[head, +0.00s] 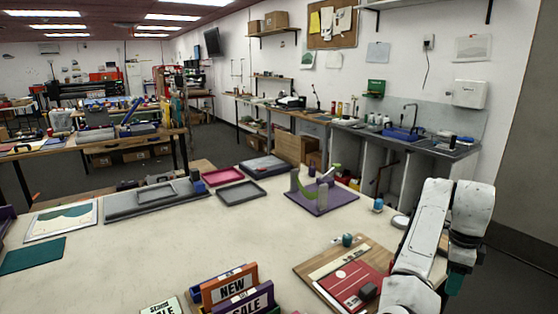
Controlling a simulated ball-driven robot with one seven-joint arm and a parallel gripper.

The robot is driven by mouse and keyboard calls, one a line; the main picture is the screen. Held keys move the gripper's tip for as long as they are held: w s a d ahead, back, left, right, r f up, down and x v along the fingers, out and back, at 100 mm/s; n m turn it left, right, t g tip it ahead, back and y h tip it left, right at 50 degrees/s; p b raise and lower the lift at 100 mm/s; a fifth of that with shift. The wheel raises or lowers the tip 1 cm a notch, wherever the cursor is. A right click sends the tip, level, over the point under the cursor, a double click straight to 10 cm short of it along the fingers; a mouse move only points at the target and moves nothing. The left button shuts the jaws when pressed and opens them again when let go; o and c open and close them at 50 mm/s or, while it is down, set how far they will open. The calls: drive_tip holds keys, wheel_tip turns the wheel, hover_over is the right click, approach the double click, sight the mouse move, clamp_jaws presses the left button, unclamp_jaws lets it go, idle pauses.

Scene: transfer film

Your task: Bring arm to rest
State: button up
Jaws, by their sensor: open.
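My white, scuffed arm (472,208) stands folded at the right, beside the right end of the pale worktable (150,255). One link rises from the bottom edge, and another hangs down on its right side. A dark teal part (455,283) shows below the hanging link, and I cannot make out what it is. No gripper fingers can be made out. My arm hides part of the table's right end and of a wooden board (312,270) lying there.
The board bears a red sheet (355,285) and a dark block. A purple mat (325,203), a grey tray (240,193) and a blue jar (378,205) lie farther back. Signs (232,288) stand at the front. The table's middle is clear. A sink counter (440,148) runs along the wall.

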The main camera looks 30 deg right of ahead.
drive_tip(key=s+a+f+n+h, duration=0.3)
drive_tip(key=s+a+f+n, duration=0.2)
drive_tip(key=a+f+n, duration=0.9)
drive_tip(key=s+a+f+n+y, duration=0.1)
drive_tip(key=s+a+n, duration=0.2)
drive_tip(key=a+n, duration=0.2)
drive_tip(key=s+a+f+n+t+y, duration=0.1)
drive_tip(key=s+a+n, duration=0.3)
drive_tip(key=a, duration=0.5)
drive_tip(key=s+a+f+n+y, duration=0.1)
drive_tip(key=s+a+f+n, duration=0.2)
drive_tip(key=a+n, duration=0.3)
drive_tip(key=shift+s+a+f+n+y, duration=0.25)
drive_tip(key=shift+s+a+n, duration=0.2)
drive_tip(key=shift+s, duration=0.3)
drive_tip(key=shift+o, duration=0.5)
drive_tip(key=shift+d, duration=0.2)
